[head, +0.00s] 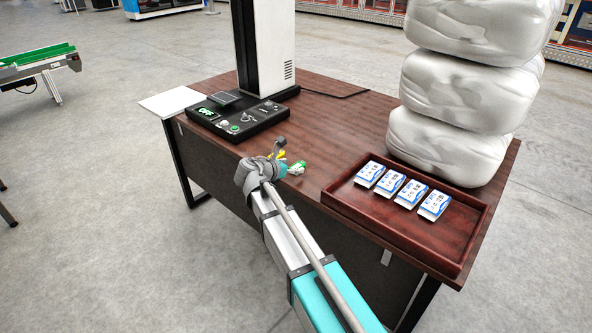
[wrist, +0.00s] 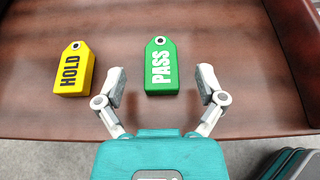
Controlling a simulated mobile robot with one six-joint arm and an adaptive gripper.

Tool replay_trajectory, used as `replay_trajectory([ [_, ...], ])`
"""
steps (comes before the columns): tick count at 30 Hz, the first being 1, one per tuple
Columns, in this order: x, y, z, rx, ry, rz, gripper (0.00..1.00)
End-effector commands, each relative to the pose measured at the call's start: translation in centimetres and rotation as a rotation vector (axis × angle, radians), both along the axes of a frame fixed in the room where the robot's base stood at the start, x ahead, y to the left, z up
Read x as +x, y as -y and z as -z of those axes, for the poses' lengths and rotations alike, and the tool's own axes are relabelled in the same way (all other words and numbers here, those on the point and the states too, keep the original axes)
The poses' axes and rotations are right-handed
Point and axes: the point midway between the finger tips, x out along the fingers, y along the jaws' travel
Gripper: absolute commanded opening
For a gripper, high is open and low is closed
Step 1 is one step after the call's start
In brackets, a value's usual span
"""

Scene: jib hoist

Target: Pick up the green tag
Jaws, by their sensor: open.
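The green tag (wrist: 161,66), marked PASS, lies flat on the brown table in the wrist view, with its holed end away from me. My gripper (wrist: 161,88) is open and empty, its two fingers spread just short of the tag on either side of its line. In the head view the green tag (head: 297,167) shows beside my gripper (head: 283,160), partly hidden by my arm. A yellow tag (wrist: 74,70), marked HOLD, lies to the left of the green tag, with a clear gap between them.
A dark control box (head: 237,116) with a green OFF display stands at the table's left. A red-brown tray (head: 335,199) with several blue-and-white packs is at the right front, before stacked white bundles (head: 440,148). The table (head: 330,125) is clear behind the tags.

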Motion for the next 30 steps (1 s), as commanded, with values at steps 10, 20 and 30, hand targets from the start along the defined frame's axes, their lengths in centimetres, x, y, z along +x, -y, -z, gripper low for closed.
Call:
replay_trajectory([
  [10, 2.1, 1.6, 1.2, 0.000, 0.000, 0.000, 0.89],
  [20, 2.1, 1.7, 1.2, 0.000, 0.000, 0.001, 0.89],
  [30, 2.1, 1.7, 1.2, 0.000, 0.000, 0.001, 0.64],
])
